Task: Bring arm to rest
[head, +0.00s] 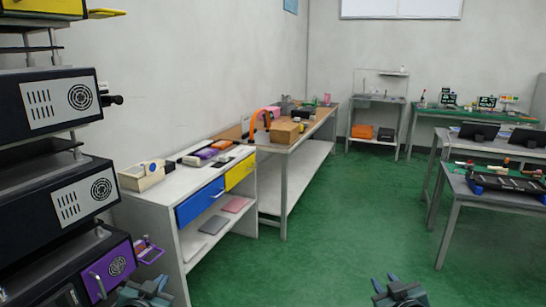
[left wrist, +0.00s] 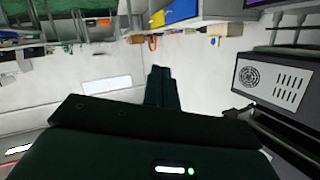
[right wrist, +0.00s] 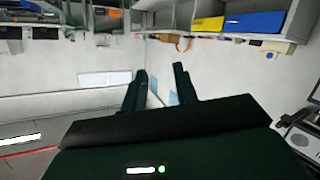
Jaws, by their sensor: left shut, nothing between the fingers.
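My left gripper (head: 146,287) is low in the head view, in front of the stacked machines. Its fingers are together and empty in the left wrist view (left wrist: 161,72). My right gripper (head: 399,288) is low at the right of centre, over the green floor. Its fingers stand apart with nothing between them in the right wrist view (right wrist: 161,72). Both grippers are clear of the furniture. A dark machine with a purple front (head: 117,264) and a pale handle stands at the left. A small purple part (head: 148,250) sticks out beside it.
More dark machines with light vented panels (head: 62,104) are stacked at the left. A white bench (head: 190,176) has a blue drawer (head: 200,201) and a yellow drawer (head: 240,171). Grey tables (head: 500,195) stand at the right. The green floor (head: 335,230) between is clear.

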